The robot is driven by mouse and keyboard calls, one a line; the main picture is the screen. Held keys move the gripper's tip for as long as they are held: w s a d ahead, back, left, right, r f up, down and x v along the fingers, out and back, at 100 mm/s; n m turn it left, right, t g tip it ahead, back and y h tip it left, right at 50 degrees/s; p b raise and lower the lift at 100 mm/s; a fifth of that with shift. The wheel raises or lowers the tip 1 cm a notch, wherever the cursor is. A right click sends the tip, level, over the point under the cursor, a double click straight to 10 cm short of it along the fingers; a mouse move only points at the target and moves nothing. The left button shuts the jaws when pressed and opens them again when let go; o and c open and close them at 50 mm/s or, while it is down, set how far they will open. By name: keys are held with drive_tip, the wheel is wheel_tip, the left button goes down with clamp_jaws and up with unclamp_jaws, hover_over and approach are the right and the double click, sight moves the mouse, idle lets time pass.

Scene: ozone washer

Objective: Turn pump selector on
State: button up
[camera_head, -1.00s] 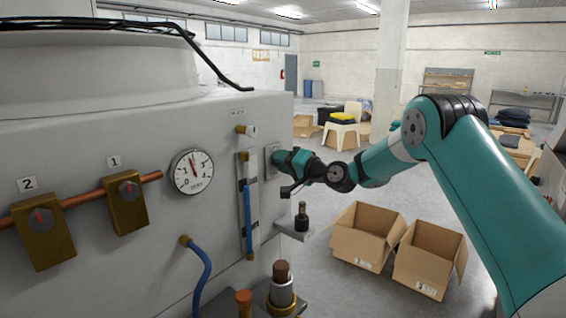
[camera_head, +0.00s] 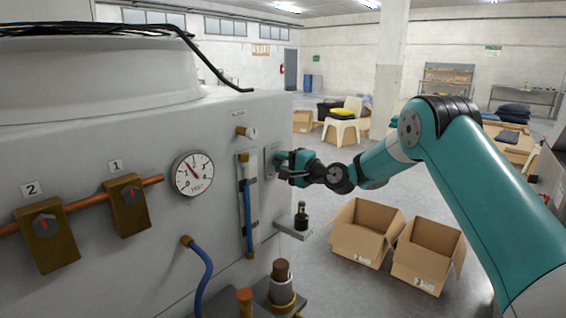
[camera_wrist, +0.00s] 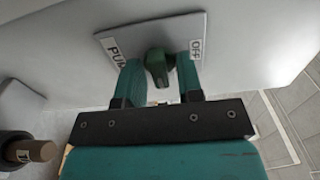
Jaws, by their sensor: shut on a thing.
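The pump selector is a dark green knob (camera_wrist: 157,66) on a light square plate (camera_wrist: 112,42) fixed to the washer's side. The plate reads "PUM", the rest hidden, at left and "OFF" at right; no "ON" mark shows. My gripper (camera_wrist: 160,74) is shut on the knob, one finger on each side, close to the plate. The knob's narrow end points down in the wrist view. In the head view my gripper (camera_head: 284,162) reaches the plate (camera_head: 271,158) on the panel's right, and hides the knob.
Left of the plate are a blue sight tube (camera_head: 247,205) and a round gauge (camera_head: 193,174). A dark bottle-shaped part (camera_head: 301,215) stands on a small bracket (camera_head: 294,231) below my gripper. Open cardboard boxes (camera_head: 365,235) lie on the floor at right.

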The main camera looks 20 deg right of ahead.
drive_tip(key=shift+d+f, duration=0.1)
drive_tip(key=o, duration=0.6)
drive_tip(key=shift+b+v, duration=2.8)
drive_tip(key=shift+v, duration=6)
